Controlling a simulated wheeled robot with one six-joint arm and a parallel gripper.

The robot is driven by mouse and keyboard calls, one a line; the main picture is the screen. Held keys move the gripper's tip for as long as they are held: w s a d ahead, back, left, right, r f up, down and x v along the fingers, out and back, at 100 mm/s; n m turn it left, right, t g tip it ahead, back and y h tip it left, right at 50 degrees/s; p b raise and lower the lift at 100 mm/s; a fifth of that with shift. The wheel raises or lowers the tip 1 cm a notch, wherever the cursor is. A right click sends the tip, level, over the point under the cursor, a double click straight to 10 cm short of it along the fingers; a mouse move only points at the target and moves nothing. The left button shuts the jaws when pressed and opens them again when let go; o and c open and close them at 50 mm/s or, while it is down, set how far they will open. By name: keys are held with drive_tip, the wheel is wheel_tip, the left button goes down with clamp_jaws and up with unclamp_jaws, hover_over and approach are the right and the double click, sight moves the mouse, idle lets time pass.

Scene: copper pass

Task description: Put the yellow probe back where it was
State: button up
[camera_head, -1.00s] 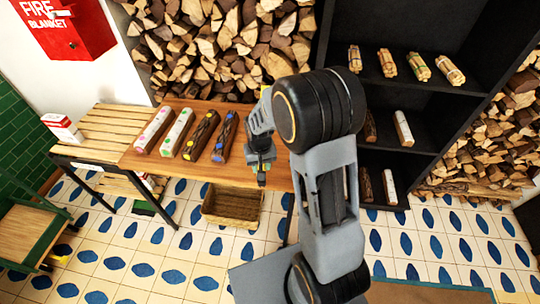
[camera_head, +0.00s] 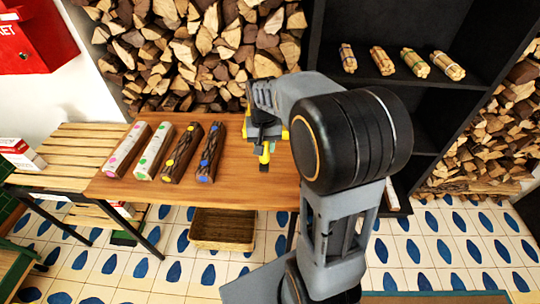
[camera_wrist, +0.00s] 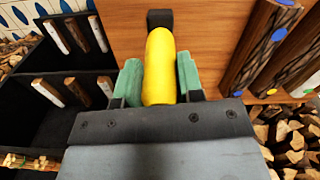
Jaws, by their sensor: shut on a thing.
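My gripper (camera_head: 267,137) is shut on the yellow probe (camera_head: 265,154) and holds it pointing down over the right part of the wooden table (camera_head: 232,188). In the wrist view, the probe (camera_wrist: 160,62) sits between the two green finger pads of my gripper (camera_wrist: 160,80). Its dark tip points toward the table top. I cannot tell whether the tip touches the wood. Several split logs lie in a row left of my gripper, marked with pink (camera_head: 127,150), green (camera_head: 154,152), yellow (camera_head: 182,153) and blue (camera_head: 209,153) dots.
A wicker basket (camera_head: 222,230) sits below the table. A slatted bench (camera_head: 78,152) joins the table's left end, with a red and white box (camera_head: 20,154) on it. A black shelf (camera_head: 400,95) with stick bundles stands right. Stacked firewood (camera_head: 190,50) fills the back.

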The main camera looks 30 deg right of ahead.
drive_tip(key=w+d+f, duration=0.3)
drive_tip(key=f, duration=0.6)
drive_tip(key=shift+d, duration=0.3)
drive_tip(key=shift+s, duration=0.1)
drive_tip(key=shift+f, duration=0.1)
drive_tip(key=o, duration=0.9)
